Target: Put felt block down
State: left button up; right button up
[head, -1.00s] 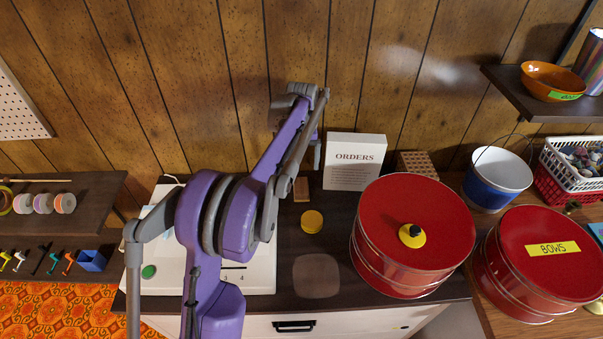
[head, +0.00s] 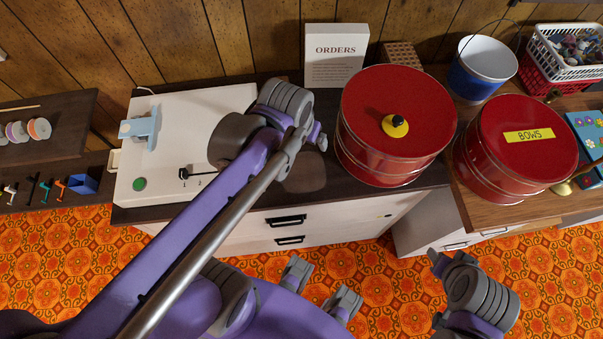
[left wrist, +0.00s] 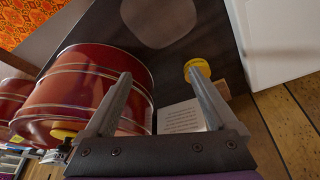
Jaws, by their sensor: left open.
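My left gripper (left wrist: 160,78) is open in the left wrist view, its two fingers wide apart with nothing held between them. A round yellow piece (left wrist: 198,68) lies on the dark tabletop, close to the tip of the right-hand finger in that view. A small tan block (left wrist: 222,89) shows just beyond it, partly hidden by the finger. I cannot tell for sure which of these is the felt block. In the head view my left arm reaches over the cabinet top and hides both pieces and the gripper's fingertips.
A red tin (head: 395,125) stands close beside my left arm, with the BOWS tin (head: 516,150) farther right. The ORDERS sign (head: 334,55) stands behind. A white machine base (head: 180,140) is on the left. A rounded-square patch (left wrist: 158,20) on the tabletop is bare.

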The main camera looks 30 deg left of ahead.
pick_arm(q)
jog(key=s+d+f+m+t, duration=0.1)
jog(key=s+d+f, duration=0.2)
jog(key=s, duration=0.3)
jog(key=shift+s+d+f+m, duration=0.15)
jog(key=shift+s+f+m, duration=0.25)
jog(key=shift+f, duration=0.3)
jog(key=shift+r, duration=0.1)
